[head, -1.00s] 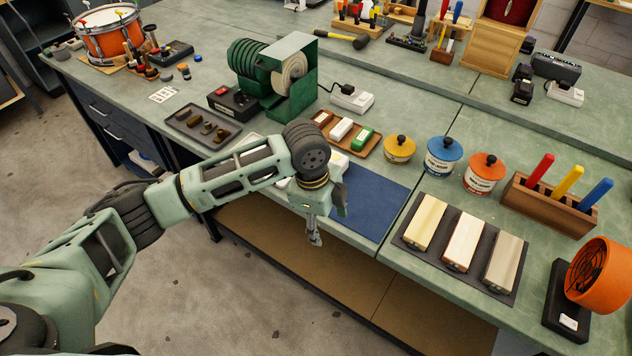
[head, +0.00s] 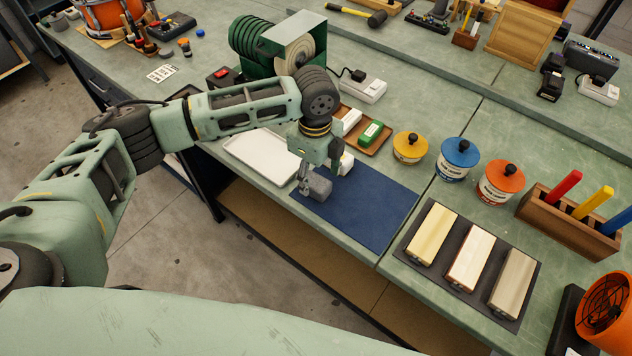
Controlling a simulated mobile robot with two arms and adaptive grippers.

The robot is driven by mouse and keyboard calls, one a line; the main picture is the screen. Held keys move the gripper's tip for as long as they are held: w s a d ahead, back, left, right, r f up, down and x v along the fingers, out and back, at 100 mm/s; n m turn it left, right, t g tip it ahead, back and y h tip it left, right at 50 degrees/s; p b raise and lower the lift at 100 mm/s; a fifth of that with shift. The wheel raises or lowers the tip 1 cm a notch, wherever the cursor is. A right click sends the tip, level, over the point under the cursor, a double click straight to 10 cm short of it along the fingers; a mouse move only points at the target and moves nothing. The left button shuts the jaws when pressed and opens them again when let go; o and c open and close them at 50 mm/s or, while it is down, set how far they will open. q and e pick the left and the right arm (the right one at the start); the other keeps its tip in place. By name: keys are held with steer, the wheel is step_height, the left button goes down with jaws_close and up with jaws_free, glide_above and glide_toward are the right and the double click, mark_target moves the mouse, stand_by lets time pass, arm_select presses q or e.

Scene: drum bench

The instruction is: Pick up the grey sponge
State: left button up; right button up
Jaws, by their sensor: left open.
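The grey sponge (head: 320,188) lies on the blue mat (head: 375,212), near the mat's left front edge. My left gripper (head: 304,187) points down right beside the sponge, at its left side, and is open. Part of the gripper overlaps the sponge's near end, and I cannot tell whether they touch. My right gripper is not in view.
A white tray (head: 262,158) lies left of the mat. A wooden tray (head: 378,142) with a green-and-white block is behind it. Yellow (head: 410,148), blue (head: 458,160) and orange (head: 499,183) tins stand to the right, with a dark block rack (head: 411,241) in front.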

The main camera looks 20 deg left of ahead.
mark_target(316, 181)
arm_select(q)
step_height(316, 181, down, 3)
steer(key=shift+s+d+r+p, duration=0.1)
steer(key=shift+s+r+p, duration=0.05)
steer(key=shift+p, duration=0.2)
steer(key=shift+f, duration=0.7)
steer(key=c, duration=1)
steer(key=shift+o, duration=0.2)
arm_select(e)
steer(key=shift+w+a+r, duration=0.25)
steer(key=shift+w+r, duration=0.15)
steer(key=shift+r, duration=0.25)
arm_select(q)
steer(key=shift+r, duration=0.15)
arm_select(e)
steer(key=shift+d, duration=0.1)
